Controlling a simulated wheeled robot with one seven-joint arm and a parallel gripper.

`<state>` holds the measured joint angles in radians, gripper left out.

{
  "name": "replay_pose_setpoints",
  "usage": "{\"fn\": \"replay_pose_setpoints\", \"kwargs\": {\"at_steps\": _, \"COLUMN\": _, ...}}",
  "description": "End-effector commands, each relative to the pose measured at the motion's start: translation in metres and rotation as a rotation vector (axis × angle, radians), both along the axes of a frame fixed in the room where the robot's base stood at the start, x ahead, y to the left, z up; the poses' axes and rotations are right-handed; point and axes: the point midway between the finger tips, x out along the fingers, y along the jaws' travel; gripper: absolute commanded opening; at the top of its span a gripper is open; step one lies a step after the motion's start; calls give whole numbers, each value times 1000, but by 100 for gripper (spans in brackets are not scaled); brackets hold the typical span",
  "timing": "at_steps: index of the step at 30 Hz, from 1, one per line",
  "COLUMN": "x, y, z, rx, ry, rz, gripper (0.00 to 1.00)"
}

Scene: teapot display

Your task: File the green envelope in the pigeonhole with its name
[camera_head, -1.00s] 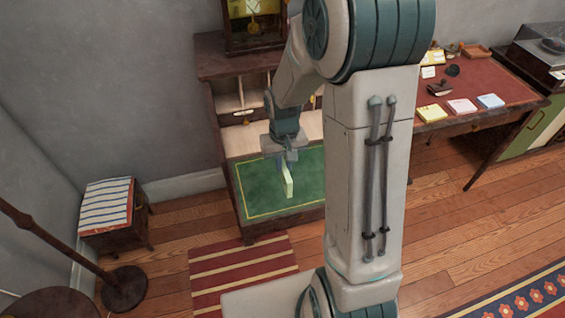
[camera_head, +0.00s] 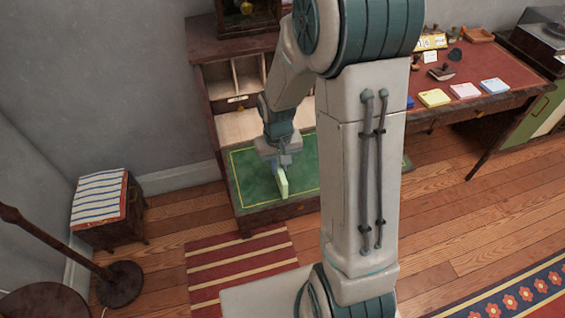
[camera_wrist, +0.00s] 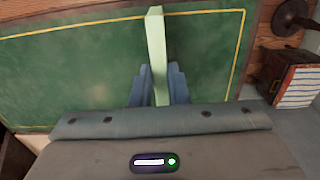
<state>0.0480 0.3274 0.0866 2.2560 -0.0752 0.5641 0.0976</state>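The green envelope (camera_head: 281,184) is pale green and held on edge in my gripper (camera_head: 283,165), over the green writing surface of the bureau. In the wrist view the envelope (camera_wrist: 156,45) stands between the two blue fingers of my gripper (camera_wrist: 158,88), which are shut on it. The pigeonholes (camera_head: 246,75) are at the back of the bureau, above and behind my gripper. A small brass-coloured label (camera_head: 238,99) shows below them, but no name can be read. My arm hides the pigeonholes to the right.
The bureau's green writing surface (camera_head: 252,198) is bare around the envelope. A red-topped desk (camera_head: 480,65) at the right holds yellow, pink and blue stacks. A striped stool (camera_head: 98,197) and a lamp stand (camera_head: 120,285) are at the left.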

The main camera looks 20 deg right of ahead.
Motion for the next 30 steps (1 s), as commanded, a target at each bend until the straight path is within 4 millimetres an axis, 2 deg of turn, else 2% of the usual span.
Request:
{"fn": "replay_pose_setpoints", "kwargs": {"at_steps": 1, "x": 1, "y": -1, "z": 0, "rx": 1, "ry": 1, "rz": 0, "gripper": 28}}
{"fn": "replay_pose_setpoints", "kwargs": {"at_steps": 2, "x": 1, "y": -1, "z": 0, "rx": 1, "ry": 2, "rz": 0, "gripper": 36}}
{"fn": "replay_pose_setpoints", "kwargs": {"at_steps": 3, "x": 1, "y": -2, "z": -1, "rx": 2, "ry": 2, "rz": 0, "gripper": 39}}
{"fn": "replay_pose_setpoints", "kwargs": {"at_steps": 10, "x": 2, "y": -3, "z": -1, "rx": 3, "ry": 4, "rz": 0, "gripper": 39}}
{"fn": "replay_pose_setpoints", "kwargs": {"at_steps": 14, "x": 2, "y": -3, "z": 5, "rx": 3, "ry": 1, "rz": 0, "gripper": 39}}
{"fn": "replay_pose_setpoints", "kwargs": {"at_steps": 19, "x": 1, "y": -1, "z": 33, "rx": 0, "ry": -6, "rz": 0, "gripper": 39}}
{"fn": "replay_pose_setpoints", "kwargs": {"at_steps": 27, "x": -5, "y": 6, "z": 98, "rx": -6, "ry": -13, "rz": 0, "gripper": 39}}
{"fn": "replay_pose_setpoints", "kwargs": {"at_steps": 30, "x": -6, "y": 7, "z": 117, "rx": -7, "ry": -12, "rz": 1, "gripper": 39}}
